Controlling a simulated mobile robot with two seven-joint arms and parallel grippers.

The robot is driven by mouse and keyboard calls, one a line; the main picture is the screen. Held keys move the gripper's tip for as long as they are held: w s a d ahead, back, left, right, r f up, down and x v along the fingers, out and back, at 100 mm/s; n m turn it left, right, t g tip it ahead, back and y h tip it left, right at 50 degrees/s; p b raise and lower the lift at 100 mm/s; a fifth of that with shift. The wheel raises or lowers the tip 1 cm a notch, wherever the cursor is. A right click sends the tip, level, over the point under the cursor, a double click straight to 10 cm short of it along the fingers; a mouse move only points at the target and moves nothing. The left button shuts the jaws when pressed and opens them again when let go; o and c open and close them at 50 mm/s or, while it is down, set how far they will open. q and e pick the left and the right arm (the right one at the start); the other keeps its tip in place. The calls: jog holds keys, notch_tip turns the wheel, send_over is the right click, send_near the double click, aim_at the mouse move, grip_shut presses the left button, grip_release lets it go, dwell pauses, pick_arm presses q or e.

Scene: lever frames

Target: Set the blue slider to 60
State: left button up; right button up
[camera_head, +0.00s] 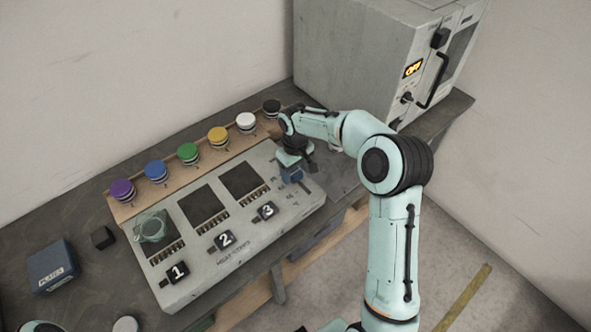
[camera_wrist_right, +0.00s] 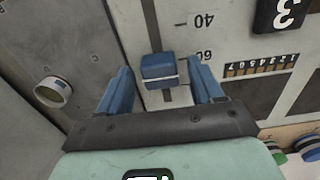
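The blue slider knob (camera_wrist_right: 158,68) shows in the right wrist view on a dark vertical slot in the pale panel. Its scale reads 40 and 60, and the knob is close to the 60 label, with a white line along its edge. My right gripper (camera_head: 292,173) is over the right end of the panel in the head view. In the wrist view its two blue fingers stand open on either side of the knob, with a visible gap on each side. In the head view the gripper mostly hides the slider. My left gripper is not visible.
The grey panel (camera_head: 237,257) has dark windows and switches labelled 1, 2 and 3. Behind it a wooden strip carries several coloured knobs, including a purple one (camera_head: 122,190). A grey oven-like cabinet (camera_head: 345,60) stands at the back right. A blue box (camera_head: 52,268) lies left of the panel.

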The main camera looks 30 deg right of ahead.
aim_at(295, 172)
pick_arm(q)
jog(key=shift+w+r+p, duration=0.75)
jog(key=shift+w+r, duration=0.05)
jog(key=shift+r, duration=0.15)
pick_arm(e)
notch_tip(295, 172, up, 13)
jog(key=shift+r, duration=0.2)
